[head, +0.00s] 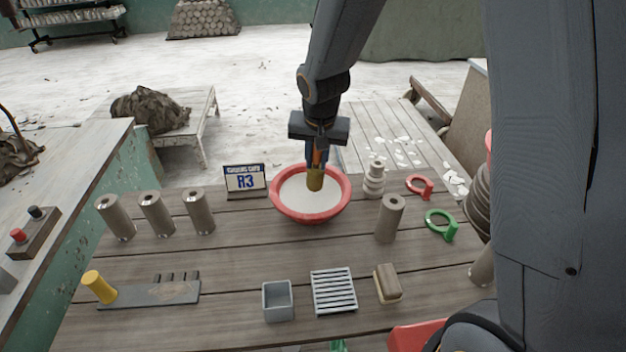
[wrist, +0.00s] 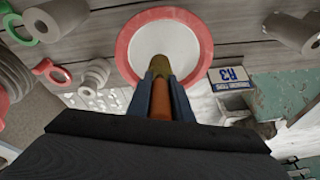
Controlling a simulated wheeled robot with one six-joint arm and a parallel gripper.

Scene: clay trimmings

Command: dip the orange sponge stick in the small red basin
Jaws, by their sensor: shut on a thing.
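The orange sponge stick (head: 317,158) is held upright in my gripper (head: 316,156), with its yellowish-brown sponge end (head: 315,180) pointing down. In the wrist view the orange handle (wrist: 160,103) shows between my two blue fingers. The small red basin (head: 311,217) stands on the table with a pale, whitish inside. The sponge end appears over the basin's inside; I cannot tell whether it touches what is in there. In the wrist view the basin's rim (wrist: 133,30) lies just beyond the sponge end. My gripper is shut on the stick.
An R3 sign (head: 245,180) stands left of the basin. A stacked pale piece (head: 375,180) and a grey-brown cylinder (head: 390,218) stand close to its right. Several cylinders (head: 158,214) stand at left. A slatted rack (head: 334,291), grey box (head: 278,300) and brush (head: 388,284) lie in front.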

